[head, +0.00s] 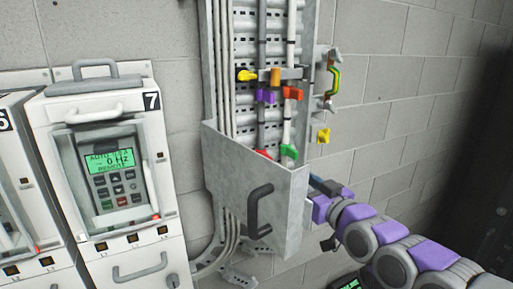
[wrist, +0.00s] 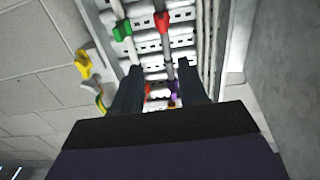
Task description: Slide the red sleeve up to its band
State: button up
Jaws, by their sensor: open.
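The red sleeve (head: 264,154) sits low on a grey vertical conduit, just above the metal guard's top edge; its lower part is hidden in the head view. It also shows near the top of the wrist view (wrist: 162,20), beyond my fingertips. A purple piece (head: 265,96) sits higher on what looks like the same conduit. I cannot tell which mark is the band. My gripper (wrist: 153,66) is open, its two dark fingers apart with nothing seen gripped. In the head view it is at the guard's right side, partly hidden behind it, to the right of and below the sleeve.
A green piece (head: 289,151) sits just right of the sleeve, with an orange-red piece (head: 292,93) above. The grey metal guard (head: 225,160) with a dark handle (head: 258,210) blocks the lower conduits. A yellow knob (head: 323,135) is at the right. Drive unit 7 (head: 110,160) stands left.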

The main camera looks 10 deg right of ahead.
aim_at(271, 158)
jog(key=p+x, duration=0.3)
jog(key=x, duration=1.4)
jog(key=shift+a+f, duration=0.1)
jog(key=shift+a, duration=0.1)
grip_shut()
